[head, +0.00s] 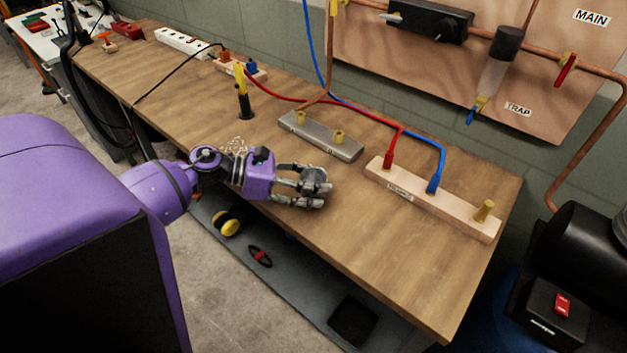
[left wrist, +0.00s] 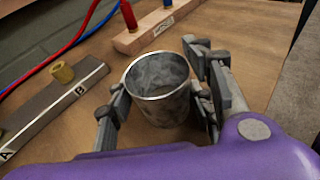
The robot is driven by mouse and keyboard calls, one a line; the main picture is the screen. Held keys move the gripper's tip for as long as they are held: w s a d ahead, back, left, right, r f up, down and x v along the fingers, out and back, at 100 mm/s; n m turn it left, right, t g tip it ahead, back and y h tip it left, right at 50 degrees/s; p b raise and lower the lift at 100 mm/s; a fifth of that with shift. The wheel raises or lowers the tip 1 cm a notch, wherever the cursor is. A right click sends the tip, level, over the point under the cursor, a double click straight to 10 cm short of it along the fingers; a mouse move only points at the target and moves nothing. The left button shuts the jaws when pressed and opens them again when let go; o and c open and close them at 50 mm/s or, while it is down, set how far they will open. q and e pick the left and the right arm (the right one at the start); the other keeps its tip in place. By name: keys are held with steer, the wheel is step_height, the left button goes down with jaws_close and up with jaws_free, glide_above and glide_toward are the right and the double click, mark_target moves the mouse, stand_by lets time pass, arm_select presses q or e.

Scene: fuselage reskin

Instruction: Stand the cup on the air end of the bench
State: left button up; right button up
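A grey metal cup (head: 316,180) is near the front edge of the bench (head: 400,260), around its middle. My left gripper (head: 312,188) reaches in from the left with its fingers around the cup. In the left wrist view, the cup (left wrist: 158,88) is open-topped and looks empty, and the finger pads (left wrist: 160,100) press on both its sides. I cannot tell whether its base touches the wood. The right end of the bench, beside a black machine with a red switch (head: 562,305), has bare wood in front. My right gripper is not in view.
A wooden manifold block (head: 430,200) with red and blue hoses stands right of the cup. A grey metal bar (head: 320,137) with brass fittings lies behind it. A yellow-and-black tool (head: 242,95) stands further left. Bare bench lies at the front right.

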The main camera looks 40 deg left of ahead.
arm_select(q)
steer(key=shift+o, duration=1.1)
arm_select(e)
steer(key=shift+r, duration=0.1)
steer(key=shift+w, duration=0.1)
arm_select(q)
steer(key=shift+r, duration=0.2)
steer(key=shift+s+a, duration=0.1)
steer(key=shift+a, duration=0.15)
steer(key=b+v, duration=0.1)
steer(key=v, duration=0.9)
steer(key=shift+s+a+r+b, duration=0.1)
steer(key=shift+s+a+b, duration=0.1)
steer(key=shift+b, duration=0.2)
steer(key=shift+s+a+r, duration=0.25)
steer(key=shift+s+a, duration=0.05)
steer(key=shift+a, duration=0.05)
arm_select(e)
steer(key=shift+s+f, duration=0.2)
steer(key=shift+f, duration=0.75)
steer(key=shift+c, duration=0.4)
